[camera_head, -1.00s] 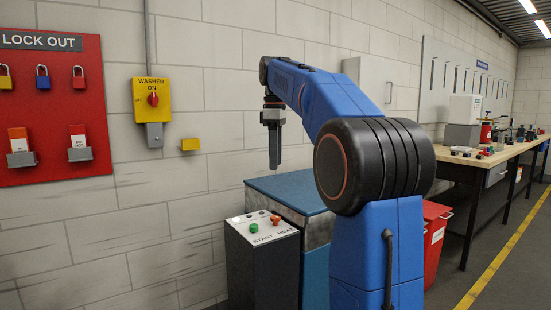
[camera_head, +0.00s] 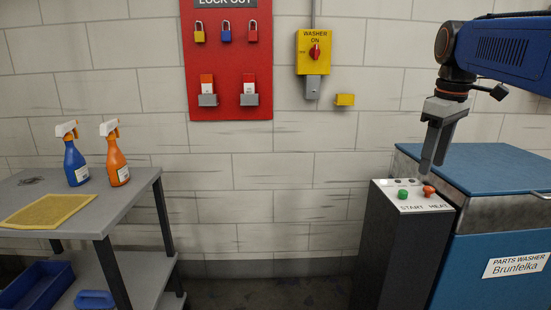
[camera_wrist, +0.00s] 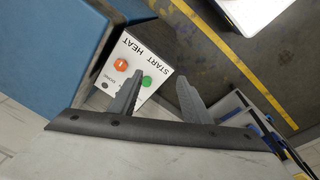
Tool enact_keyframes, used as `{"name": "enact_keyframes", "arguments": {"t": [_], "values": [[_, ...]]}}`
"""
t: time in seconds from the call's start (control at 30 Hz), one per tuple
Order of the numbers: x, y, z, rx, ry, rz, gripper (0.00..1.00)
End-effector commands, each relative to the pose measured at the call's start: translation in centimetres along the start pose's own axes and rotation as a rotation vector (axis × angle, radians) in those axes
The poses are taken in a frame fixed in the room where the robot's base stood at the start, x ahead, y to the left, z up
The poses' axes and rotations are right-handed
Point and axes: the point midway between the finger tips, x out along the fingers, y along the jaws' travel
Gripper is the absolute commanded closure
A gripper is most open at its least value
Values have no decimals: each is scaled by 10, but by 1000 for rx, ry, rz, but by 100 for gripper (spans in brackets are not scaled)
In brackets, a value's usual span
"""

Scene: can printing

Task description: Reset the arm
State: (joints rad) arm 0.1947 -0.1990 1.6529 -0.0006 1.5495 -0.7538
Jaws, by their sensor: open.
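My blue arm reaches in from the right edge of the head view. My gripper (camera_head: 430,168) points down with its fingertips close above the control panel (camera_head: 411,207), near the red-orange HEAT button (camera_head: 429,191). I cannot tell whether it touches. In the wrist view my gripper (camera_wrist: 160,88) is open, its two grey fingers apart, and nothing shows between them. The green START button (camera_head: 403,194) also shows in the wrist view (camera_wrist: 146,82), beside the left finger.
The blue parts washer (camera_head: 484,250) stands right of the panel. A yellow washer switch (camera_head: 313,51) and red lockout board (camera_head: 230,108) are on the wall. A grey table (camera_head: 117,213) at left holds a blue spray bottle (camera_head: 74,163) and an orange one (camera_head: 115,162). Floor between is clear.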

Motion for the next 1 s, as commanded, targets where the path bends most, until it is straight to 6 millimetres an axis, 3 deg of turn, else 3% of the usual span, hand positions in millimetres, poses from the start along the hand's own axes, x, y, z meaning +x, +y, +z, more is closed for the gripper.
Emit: {"name": "enact_keyframes", "arguments": {"t": [0.1,0.37,0.7,0.9,1.0], "values": [[20,-33,19,65,28,19,57],[74,-96,60,223,101,50,57],[162,-171,122,426,206,62,57],[208,-200,151,518,257,56,57],[221,-208,158,544,271,54,57]]}}
